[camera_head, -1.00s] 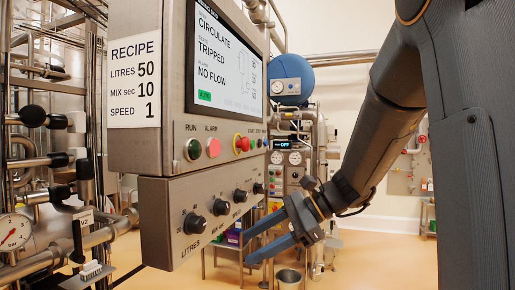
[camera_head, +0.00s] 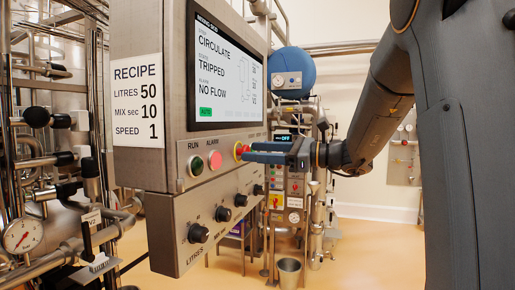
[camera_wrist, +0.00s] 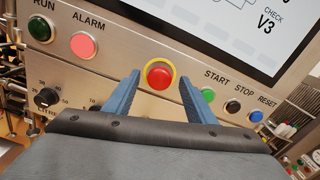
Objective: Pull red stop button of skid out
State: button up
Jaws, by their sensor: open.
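The red stop button (camera_wrist: 159,76) with its yellow ring is on the panel of the skid, between the alarm lamp and the start button. In the wrist view it lies ahead of my gripper (camera_wrist: 158,82), between the two blue fingers, which are apart with a gap on each side of it. In the head view the stop button (camera_head: 239,151) shows at the tips of my gripper (camera_head: 248,152), partly hidden by the fingers. My gripper is open and holds nothing. I cannot tell how far the fingertips are from the panel face.
Left of the stop button are the pink alarm lamp (camera_wrist: 85,45) and green run button (camera_wrist: 41,29). Right are the green start (camera_wrist: 208,95), black stop (camera_wrist: 232,106) and blue reset (camera_wrist: 256,116) buttons. Black knobs (camera_head: 223,214) sit below. The screen (camera_head: 227,73) reads TRIPPED, NO FLOW.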

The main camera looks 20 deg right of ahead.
jog(key=shift+w+a, duration=0.2)
jog(key=shift+a, duration=0.05)
grip_shut()
jog(key=shift+v, duration=0.85)
grip_release()
jog(key=shift+s+d, duration=0.1)
jog(key=shift+d, duration=0.05)
jog(key=b+v, duration=0.2)
jog(key=v, duration=0.5)
jog(key=shift+s+d+b, duration=0.25)
jog(key=shift+b, duration=0.05)
